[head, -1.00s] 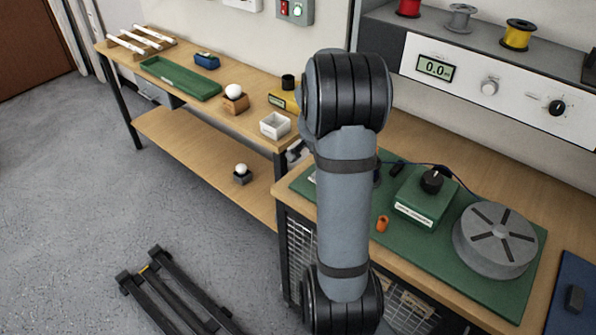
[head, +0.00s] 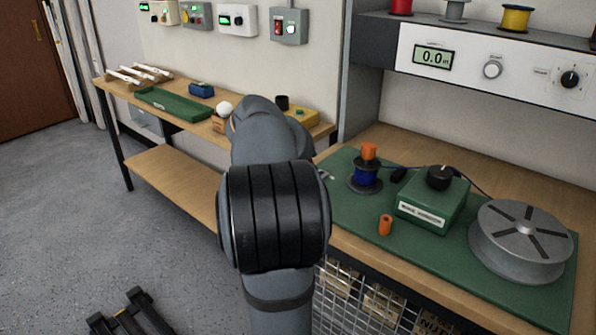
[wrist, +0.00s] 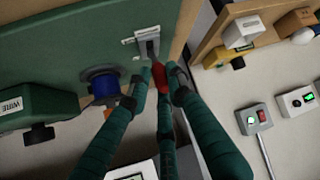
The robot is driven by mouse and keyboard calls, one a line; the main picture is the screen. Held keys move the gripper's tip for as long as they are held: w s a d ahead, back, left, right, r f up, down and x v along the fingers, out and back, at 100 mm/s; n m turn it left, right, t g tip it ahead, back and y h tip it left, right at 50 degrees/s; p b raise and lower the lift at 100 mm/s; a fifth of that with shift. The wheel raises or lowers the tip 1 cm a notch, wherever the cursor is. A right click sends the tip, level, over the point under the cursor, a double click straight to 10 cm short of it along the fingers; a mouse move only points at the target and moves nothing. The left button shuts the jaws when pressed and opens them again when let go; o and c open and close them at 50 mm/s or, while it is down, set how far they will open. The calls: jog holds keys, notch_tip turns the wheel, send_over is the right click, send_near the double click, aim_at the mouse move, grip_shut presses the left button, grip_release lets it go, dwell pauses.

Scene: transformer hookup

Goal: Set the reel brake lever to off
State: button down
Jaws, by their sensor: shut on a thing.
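The reel brake lever (wrist: 157,73) has a red grip and sits on a pale metal bracket (wrist: 149,42) at the edge of the green mat, in the wrist view. My gripper (wrist: 161,81) is shut on the lever's red grip, with teal fingers on both sides of it. The lever's marks cannot be read. In the head view my arm hides the gripper and the lever; only a bit of the bracket (head: 325,175) shows. A blue wire reel (head: 366,175) with an orange top stands beside the bracket and also shows in the wrist view (wrist: 104,87).
A green box with a black knob (head: 431,205), an orange piece (head: 385,225) and a big grey reel (head: 520,241) stand on the green mat (head: 455,262). A side bench (head: 112,92) at left holds trays and small items.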

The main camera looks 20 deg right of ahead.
jog(key=shift+w+a+r, duration=0.15)
jog(key=shift+w+a, duration=0.05)
jog(key=c, duration=1.7)
grip_release()
jog(key=shift+o, duration=0.3)
jog(key=shift+s, duration=0.1)
jog(key=v, duration=1.1)
jog(key=shift+s+a, duration=0.3)
jog(key=shift+r, duration=0.1)
